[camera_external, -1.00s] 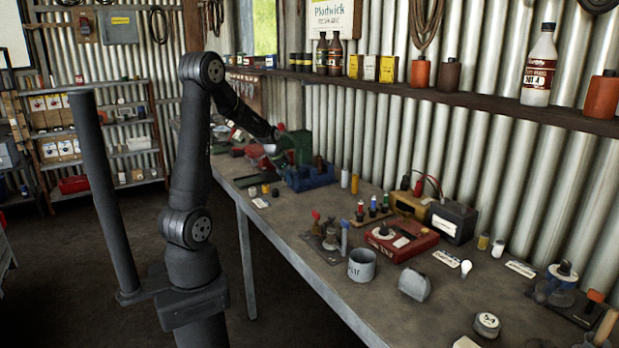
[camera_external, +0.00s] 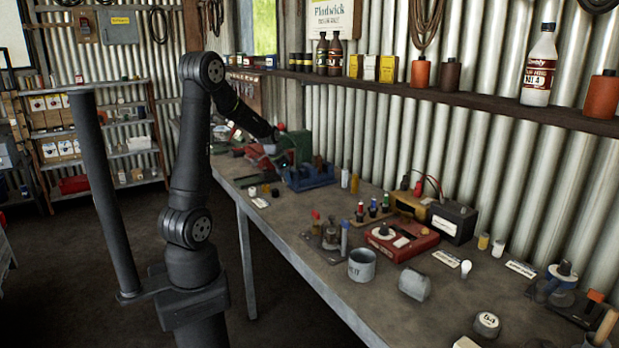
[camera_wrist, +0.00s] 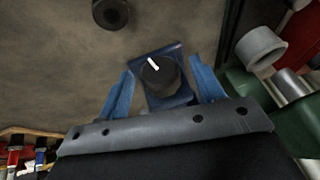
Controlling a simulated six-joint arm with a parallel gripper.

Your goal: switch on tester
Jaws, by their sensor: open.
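A round black knob (camera_wrist: 158,76) with a white pointer line sits on a dark blue base (camera_wrist: 181,96) in the wrist view. It is probably the tester's switch, but no label shows. My gripper (camera_wrist: 163,82) is open, its two blue fingers on either side of the knob. I cannot tell whether either finger touches it. In the external view my gripper (camera_external: 284,156) is at the far part of the bench, near a green machine (camera_external: 300,142) and a blue box (camera_external: 308,177). The knob cannot be made out there.
A dark round object (camera_wrist: 111,13) stands at the top of the wrist view. A grey cylindrical part (camera_wrist: 261,46) and green housing (camera_wrist: 252,97) are close on the right.

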